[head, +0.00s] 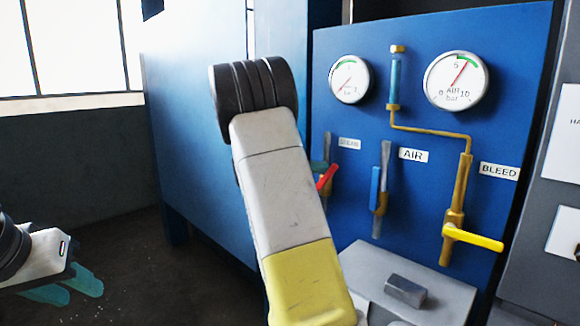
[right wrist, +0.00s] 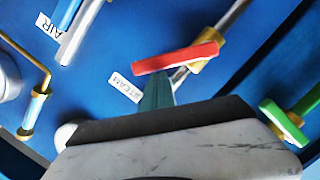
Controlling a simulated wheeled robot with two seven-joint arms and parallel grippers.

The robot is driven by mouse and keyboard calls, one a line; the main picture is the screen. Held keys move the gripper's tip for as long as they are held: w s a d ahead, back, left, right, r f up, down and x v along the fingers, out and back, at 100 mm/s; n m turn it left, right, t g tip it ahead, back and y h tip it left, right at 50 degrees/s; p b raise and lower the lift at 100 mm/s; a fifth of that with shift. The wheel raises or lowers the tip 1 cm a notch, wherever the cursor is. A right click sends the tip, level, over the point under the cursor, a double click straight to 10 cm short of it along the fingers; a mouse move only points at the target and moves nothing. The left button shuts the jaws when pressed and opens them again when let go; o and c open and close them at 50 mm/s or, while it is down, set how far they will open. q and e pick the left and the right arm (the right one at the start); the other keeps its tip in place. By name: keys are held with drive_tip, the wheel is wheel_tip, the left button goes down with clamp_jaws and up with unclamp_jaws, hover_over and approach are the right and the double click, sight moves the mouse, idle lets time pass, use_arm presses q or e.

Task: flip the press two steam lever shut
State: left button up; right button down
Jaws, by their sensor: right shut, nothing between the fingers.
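The red steam lever (head: 328,177) sits on its pipe on the blue panel, beside the STEAM label (head: 349,143). It stands at a slant to the pipe. In the right wrist view the lever (right wrist: 175,58) shows whole, with its brass valve at one end. My right gripper (right wrist: 157,92) is shut and empty, its teal fingertips right by the lever's free end; I cannot tell if they touch. In the head view my right forearm hides most of this gripper (head: 318,166). My left gripper (head: 70,286) is at the lower left, far from the panel; its finger gap is unclear.
The blue AIR handle (head: 375,188) lies along its pipe just right of the steam lever. The yellow BLEED handle (head: 472,238) sticks out crosswise. A grey box (head: 407,290) juts out below.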

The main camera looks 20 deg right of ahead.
sight(330, 173)
drive_tip(key=s+m, duration=0.1)
drive_tip(key=s+d+f+m+t+y, duration=0.1)
drive_tip(key=m, duration=0.1)
drive_tip(key=shift+s+f, duration=0.15)
drive_tip(key=shift+s, duration=0.15)
drive_tip(key=shift+s+d+f+m+t+y, duration=0.1)
drive_tip(key=shift+s+d+f+m+t, duration=0.1)
drive_tip(key=shift+s+f+m, duration=0.35)
drive_tip(key=shift+s+d+f+m+t+y, duration=0.15)
drive_tip(key=shift+s+f+m, duration=0.2)
drive_tip(key=shift+f+m, duration=0.35)
drive_tip(key=shift+s+d+f+m+t+y, duration=0.1)
drive_tip(key=shift+s+d+f+m+t, duration=0.1)
drive_tip(key=shift+s+f+m, duration=0.4)
drive_tip(key=shift+f, duration=0.3)
drive_tip(key=shift+w+r, duration=0.1)
